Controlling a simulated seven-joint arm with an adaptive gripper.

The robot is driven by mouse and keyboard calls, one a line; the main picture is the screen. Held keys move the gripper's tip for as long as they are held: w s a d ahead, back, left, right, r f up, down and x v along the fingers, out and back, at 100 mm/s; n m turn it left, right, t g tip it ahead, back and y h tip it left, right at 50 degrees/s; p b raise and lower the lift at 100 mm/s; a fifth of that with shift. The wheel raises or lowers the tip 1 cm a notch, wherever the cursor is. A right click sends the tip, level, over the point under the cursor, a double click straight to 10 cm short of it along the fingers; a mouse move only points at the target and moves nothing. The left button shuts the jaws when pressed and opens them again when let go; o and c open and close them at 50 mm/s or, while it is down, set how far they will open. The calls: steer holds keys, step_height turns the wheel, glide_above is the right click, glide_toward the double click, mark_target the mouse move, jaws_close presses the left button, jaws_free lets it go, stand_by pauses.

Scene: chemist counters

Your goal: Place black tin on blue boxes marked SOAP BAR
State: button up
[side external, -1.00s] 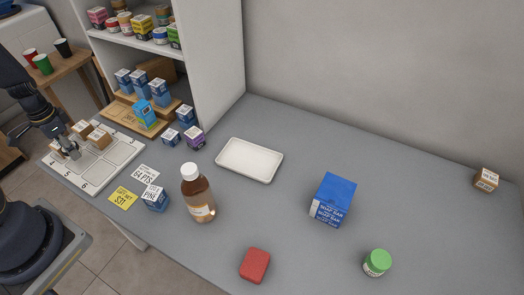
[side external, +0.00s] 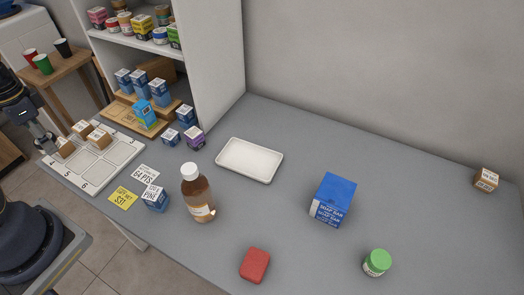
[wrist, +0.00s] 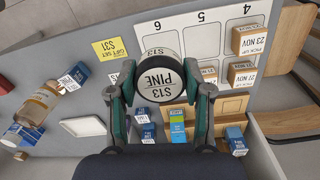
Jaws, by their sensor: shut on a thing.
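A round black tin (wrist: 160,78) with a white lid label reading S13 PINE is between the fingers of my gripper (wrist: 161,92) in the wrist view. The fingers are shut on its sides, with the label facing the camera. In the side view my gripper (side external: 46,144) is at the far left, over the left edge of the numbered white board; the tin is hard to make out there. The blue boxes marked SOAP BAR (side external: 333,200) form a block on the right half of the counter, well away from my gripper. Their top looks bare.
Between them stand a brown bottle (side external: 197,193), a blue PINE box (side external: 155,199) and a white tray (side external: 249,160). A red block (side external: 255,265) and a green-lidded jar (side external: 377,262) are near the front. Small brown boxes (side external: 99,138) sit on the numbered board (side external: 120,153). A shelf unit (side external: 215,60) rises behind.

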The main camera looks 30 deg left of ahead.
steer(key=w+d+r+m, duration=0.2)
steer(key=w+d+m, duration=0.15)
steer(key=w, duration=0.35)
steer(key=w+d+r+m, duration=0.1)
steer(key=w+d+m, duration=0.1)
steer(key=w+d, duration=0.45)
steer(key=w+d+r+m, duration=0.1)
steer(key=w+d+m, duration=0.1)
steer(key=w+d, duration=0.3)
steer(key=w+d+r+m, duration=0.1)
steer(key=w+d+m, duration=0.15)
steer(key=d, duration=0.45)
steer(key=d+m, duration=0.3)
steer(key=d, duration=1.2)
steer(key=s+d+m, duration=0.2)
steer(key=s+d, duration=0.2)
steer(key=d, duration=0.4)
steer(key=s+d+m, duration=0.3)
steer(key=s+d, duration=0.1)
steer(key=d, duration=0.3)
glide_above(320, 195)
steer(key=f, duration=0.6)
steer(key=s+f, duration=0.1)
steer(key=f, duration=0.2)
steer(key=shift+a, duration=0.3)
steer(key=shift+w+d+f, duration=0.2)
steer(key=shift+w+f, duration=0.15)
steer(key=shift+w+d+f, duration=0.1)
steer(key=shift+w+f, duration=0.05)
steer(key=shift+f, duration=1.5)
